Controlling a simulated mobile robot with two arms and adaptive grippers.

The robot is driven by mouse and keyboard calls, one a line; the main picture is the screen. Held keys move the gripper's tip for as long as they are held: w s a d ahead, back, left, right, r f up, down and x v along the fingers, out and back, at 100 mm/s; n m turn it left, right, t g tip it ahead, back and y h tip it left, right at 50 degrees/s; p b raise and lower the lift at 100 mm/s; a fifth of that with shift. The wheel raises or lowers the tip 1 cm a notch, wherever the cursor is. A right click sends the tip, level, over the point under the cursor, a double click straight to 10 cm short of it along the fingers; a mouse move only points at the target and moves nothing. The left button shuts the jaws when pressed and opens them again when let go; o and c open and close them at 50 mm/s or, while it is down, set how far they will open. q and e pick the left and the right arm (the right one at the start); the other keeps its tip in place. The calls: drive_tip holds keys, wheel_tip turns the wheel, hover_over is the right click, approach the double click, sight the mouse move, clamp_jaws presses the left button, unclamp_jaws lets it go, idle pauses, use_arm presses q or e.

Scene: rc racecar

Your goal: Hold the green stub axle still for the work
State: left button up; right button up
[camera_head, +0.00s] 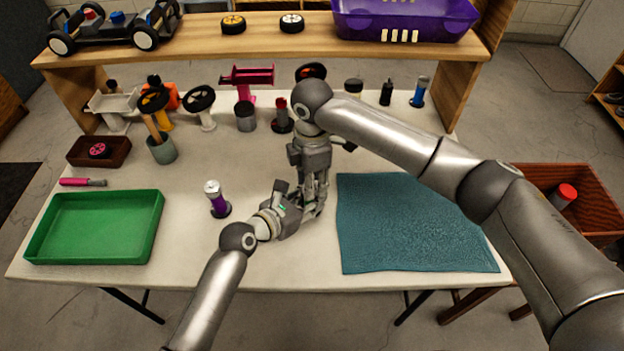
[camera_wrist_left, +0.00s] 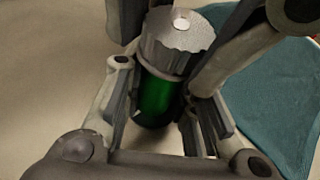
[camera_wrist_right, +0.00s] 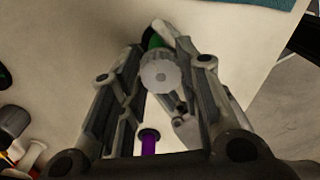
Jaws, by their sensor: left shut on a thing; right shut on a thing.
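The green stub axle (camera_wrist_left: 153,100) stands between my two grippers, with a grey ridged cap (camera_wrist_left: 178,42) on its top end. In the head view it is mostly hidden by the grippers. My left gripper (camera_head: 290,203) is shut on the green body from the side, one finger on either side in the left wrist view. My right gripper (camera_head: 314,200) comes down from above and is shut on the grey cap, which shows between its fingers in the right wrist view (camera_wrist_right: 160,76). The axle's lower end is hidden.
A purple stub axle (camera_head: 216,200) stands just left of the grippers. A green tray (camera_head: 150,225) lies at the left and a teal mat (camera_head: 410,225) at the right. Several steering wheels and parts line the back, below a wooden shelf (camera_head: 200,38). The front table edge is bare.

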drive_tip(key=m, duration=0.6)
drive_tip(key=shift+s, duration=0.1)
drive_tip(key=m, duration=0.5)
drive_tip(key=shift+m, duration=0.4)
drive_tip(key=o, duration=1)
